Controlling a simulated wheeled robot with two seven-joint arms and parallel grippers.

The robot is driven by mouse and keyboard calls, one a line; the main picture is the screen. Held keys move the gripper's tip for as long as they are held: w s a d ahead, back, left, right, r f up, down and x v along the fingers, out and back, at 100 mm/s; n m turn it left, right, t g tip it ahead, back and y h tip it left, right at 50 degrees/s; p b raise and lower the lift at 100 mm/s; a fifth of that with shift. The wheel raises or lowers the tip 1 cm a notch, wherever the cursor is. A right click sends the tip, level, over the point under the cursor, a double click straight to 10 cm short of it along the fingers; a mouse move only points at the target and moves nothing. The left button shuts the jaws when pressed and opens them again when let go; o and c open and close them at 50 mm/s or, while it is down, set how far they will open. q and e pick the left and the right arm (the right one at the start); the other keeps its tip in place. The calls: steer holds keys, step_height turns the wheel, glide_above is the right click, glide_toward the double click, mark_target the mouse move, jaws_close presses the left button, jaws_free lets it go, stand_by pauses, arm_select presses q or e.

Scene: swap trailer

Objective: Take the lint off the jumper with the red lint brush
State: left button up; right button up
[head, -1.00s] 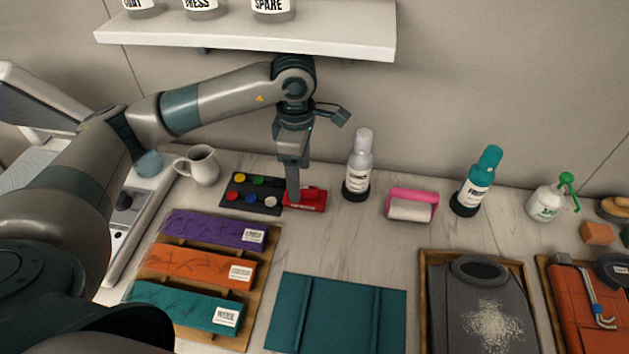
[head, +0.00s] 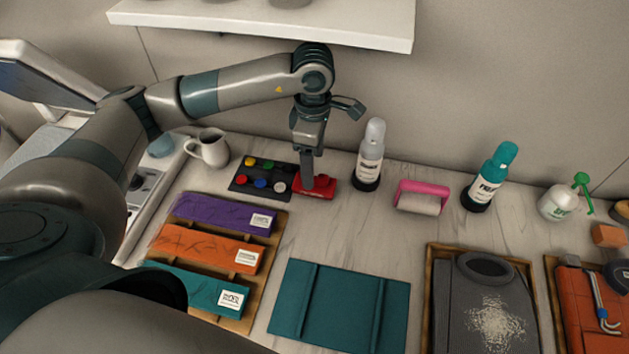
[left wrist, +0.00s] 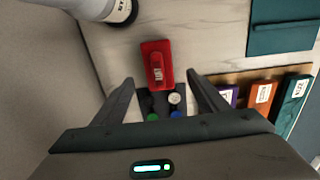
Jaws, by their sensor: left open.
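The red lint brush (head: 325,188) lies on the counter beside the dark tray of coloured buttons. My left gripper (head: 309,184) points down at it and is open. In the left wrist view the lint brush (left wrist: 157,62) shows a "LINT" label and lies between and just beyond the spread fingertips (left wrist: 160,80). Whether a finger touches it I cannot tell. The dark grey jumper (head: 458,290) lies folded in a wooden-framed tray at the lower right, with a patch of pale lint (head: 496,325) on its front. My right gripper is not in view.
A grey-white bottle (head: 370,158), a pink-handled roller (head: 422,198) and a teal bottle (head: 488,180) stand right of the brush. The button tray (head: 243,187) is left of it. A shelf (head: 270,22) overhangs behind. A teal folded cloth (head: 340,305) lies left of the jumper.

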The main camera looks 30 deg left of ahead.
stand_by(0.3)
arm_select(q)
steer(key=shift+f+p, duration=0.6)
steer(key=shift+p, duration=0.05)
step_height(320, 180, down, 3)
steer(key=shift+w+p, duration=0.1)
steer(key=shift+p, duration=0.7)
steer(key=shift+f, duration=0.5)
steer(key=c, duration=1.2)
